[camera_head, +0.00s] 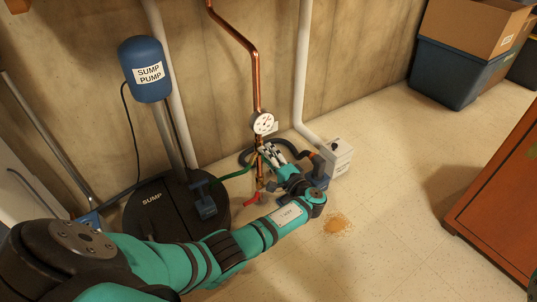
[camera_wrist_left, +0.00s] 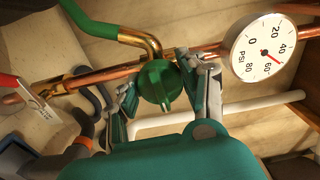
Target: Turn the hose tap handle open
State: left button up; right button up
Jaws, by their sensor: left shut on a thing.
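The hose tap handle (camera_wrist_left: 157,84) is a round green knob with a raised bar, on a brass spout fitting by the copper pipe in the left wrist view. My left gripper (camera_wrist_left: 166,88) has a finger on each side of the knob and is shut on it. In the head view my left gripper (camera_head: 268,158) is at the foot of the copper pipe, and its fingers hide most of the knob. A green hose (camera_head: 238,173) runs left from the tap; it also shows in the left wrist view (camera_wrist_left: 92,24). My right gripper is in neither view.
A pressure gauge (camera_head: 263,123) sits on the copper pipe (camera_head: 256,80) just above the tap. A red lever (camera_head: 252,197) is below. The black sump lid (camera_head: 160,218) and blue pump tank (camera_head: 147,68) are left. A white box (camera_head: 338,157) stands right, with open floor beyond.

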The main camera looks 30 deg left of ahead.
pick_arm(q)
jog(key=shift+m, duration=0.5)
jog(key=o, duration=1.2)
jog(key=v, duration=1.2)
